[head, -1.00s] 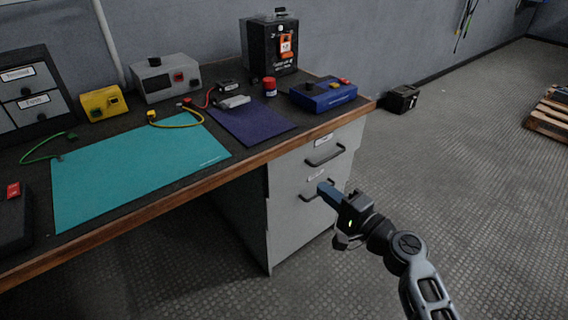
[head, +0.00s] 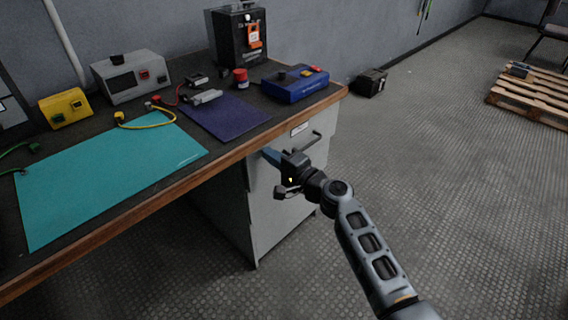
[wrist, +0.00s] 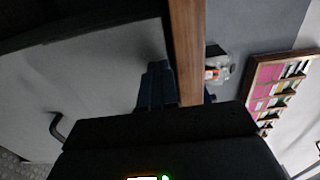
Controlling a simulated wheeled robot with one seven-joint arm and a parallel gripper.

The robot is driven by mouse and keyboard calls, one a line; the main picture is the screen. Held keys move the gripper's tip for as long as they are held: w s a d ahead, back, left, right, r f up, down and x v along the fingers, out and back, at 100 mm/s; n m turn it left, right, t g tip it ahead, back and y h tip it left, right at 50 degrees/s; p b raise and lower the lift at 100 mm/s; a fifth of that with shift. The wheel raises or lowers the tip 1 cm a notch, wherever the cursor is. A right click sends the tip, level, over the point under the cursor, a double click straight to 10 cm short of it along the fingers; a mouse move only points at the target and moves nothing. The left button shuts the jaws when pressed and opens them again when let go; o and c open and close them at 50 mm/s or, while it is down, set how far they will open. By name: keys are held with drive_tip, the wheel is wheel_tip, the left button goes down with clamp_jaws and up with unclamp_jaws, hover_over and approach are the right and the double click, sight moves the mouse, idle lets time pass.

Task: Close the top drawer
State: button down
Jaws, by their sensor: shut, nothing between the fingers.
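The top drawer (head: 299,139) is the grey upper front of the pedestal under the bench, with a white label and a dark bar handle (head: 306,146). It looks about flush with the pedestal, but my gripper partly covers it and I cannot tell if a gap remains. My gripper (head: 270,155) is shut and empty, its blue fingers at the drawer front's left side, close below the bench edge. Contact is unclear. A dark handle (wrist: 57,127) shows at left.
The wooden bench edge (head: 200,172) runs directly above the drawer. On the bench are a blue box (head: 295,88), a purple mat (head: 221,116) and a teal mat (head: 105,180). A black box (head: 370,82) sits on the floor. Open floor lies right of the pedestal.

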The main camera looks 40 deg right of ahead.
sight(261, 148)
drive_tip(key=shift+w, duration=0.55)
drive_tip(key=shift+w+a+r+b, duration=0.1)
drive_tip(key=shift+w+r+b, duration=0.1)
drive_tip(key=shift+w+b, duration=0.8)
drive_tip(key=shift+w+p, duration=0.25)
drive_tip(key=shift+p, duration=0.05)
